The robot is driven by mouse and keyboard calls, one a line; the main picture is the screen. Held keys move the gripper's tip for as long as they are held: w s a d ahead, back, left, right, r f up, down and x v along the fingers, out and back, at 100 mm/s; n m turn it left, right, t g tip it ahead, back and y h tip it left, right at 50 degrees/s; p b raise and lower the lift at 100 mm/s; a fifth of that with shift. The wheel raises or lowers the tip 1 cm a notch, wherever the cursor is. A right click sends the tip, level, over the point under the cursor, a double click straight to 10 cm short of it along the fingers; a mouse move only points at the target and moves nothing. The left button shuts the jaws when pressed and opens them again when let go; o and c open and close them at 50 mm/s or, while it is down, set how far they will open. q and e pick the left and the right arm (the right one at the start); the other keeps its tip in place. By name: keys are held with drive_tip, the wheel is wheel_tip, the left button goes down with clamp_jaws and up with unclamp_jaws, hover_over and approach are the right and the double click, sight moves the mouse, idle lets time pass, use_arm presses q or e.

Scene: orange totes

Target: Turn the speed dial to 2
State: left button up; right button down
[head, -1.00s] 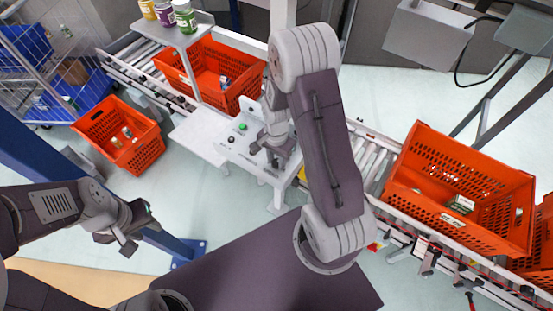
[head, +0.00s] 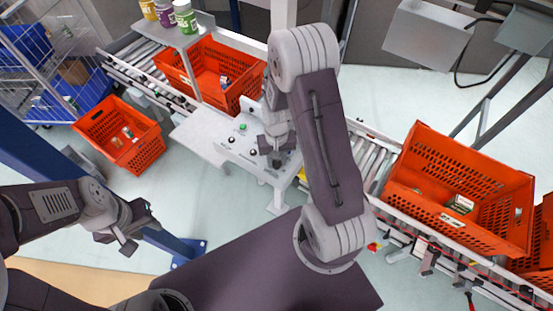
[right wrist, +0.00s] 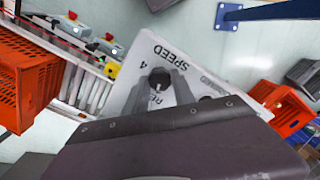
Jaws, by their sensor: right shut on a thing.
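The white control panel (head: 207,133) stands in the middle of the head view. The right wrist view shows its face (right wrist: 196,62) with the word SPEED and a 4, both upside down. The dark round speed dial (right wrist: 158,80) sits below that word, between my fingertips. My right gripper (right wrist: 159,88) is shut on the dial. Which number the dial points at cannot be read. In the head view my right gripper (head: 276,157) is over the panel's right end and hides the dial. My left gripper (head: 138,228) is open and empty, away from the panel.
A green button (head: 243,127) and small black knobs (head: 231,139) are on the panel. An orange tote (head: 208,70) is on the conveyor behind it, another (head: 460,190) at the right. A third tote (head: 118,134) is at the left. Jars (head: 167,13) stand on a shelf.

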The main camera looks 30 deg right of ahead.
sight(277, 162)
drive_tip(key=shift+w+r+n, duration=0.1)
drive_tip(key=shift+w+n, duration=0.05)
drive_tip(key=shift+n, duration=0.95)
drive_tip(key=c, duration=1.1)
unclamp_jaws()
drive_tip(key=shift+o, duration=0.2)
wheel_tip(277, 162, up, 9)
drive_tip(key=b, duration=0.1)
